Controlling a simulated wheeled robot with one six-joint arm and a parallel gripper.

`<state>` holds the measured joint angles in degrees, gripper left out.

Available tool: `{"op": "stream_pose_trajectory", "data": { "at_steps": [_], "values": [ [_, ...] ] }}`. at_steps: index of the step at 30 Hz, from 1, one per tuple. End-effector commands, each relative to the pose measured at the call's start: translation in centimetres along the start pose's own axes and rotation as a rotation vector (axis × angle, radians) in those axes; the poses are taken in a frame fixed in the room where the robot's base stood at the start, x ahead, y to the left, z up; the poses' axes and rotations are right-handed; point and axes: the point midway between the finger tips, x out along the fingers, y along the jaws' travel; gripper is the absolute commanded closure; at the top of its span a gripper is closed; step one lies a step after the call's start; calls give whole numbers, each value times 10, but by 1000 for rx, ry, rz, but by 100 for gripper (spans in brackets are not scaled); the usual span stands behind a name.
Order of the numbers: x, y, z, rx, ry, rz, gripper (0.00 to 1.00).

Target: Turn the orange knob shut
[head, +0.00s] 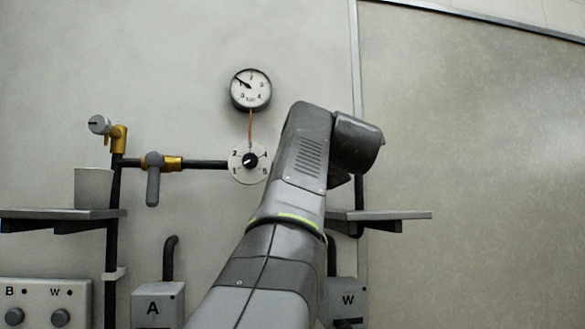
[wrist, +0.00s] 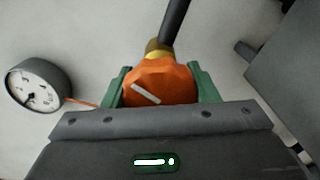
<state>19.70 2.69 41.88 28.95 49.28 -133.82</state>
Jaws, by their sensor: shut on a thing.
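The orange knob (wrist: 160,86) shows in the wrist view, with a white line slanting down to the right on its face. A brass fitting and a dark pipe rise behind it. My gripper (wrist: 160,90) has its green fingers on either side of the knob and is shut on it. In the head view my arm hides the knob and my gripper.
A round gauge (head: 250,89) hangs on the wall, above a numbered dial (head: 250,161) with a black knob. A shelf at left holds a grey cup (head: 93,188). A grey-handled valve (head: 153,178) sits on the pipe. Another shelf (head: 385,215) juts out right of my arm.

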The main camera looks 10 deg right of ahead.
Motion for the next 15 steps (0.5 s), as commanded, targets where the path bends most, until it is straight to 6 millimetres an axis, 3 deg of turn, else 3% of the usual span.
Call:
{"op": "stream_pose_trajectory", "data": {
  "at_steps": [15],
  "values": [
    [0,1,0,492,1,-2,69]
  ]
}}
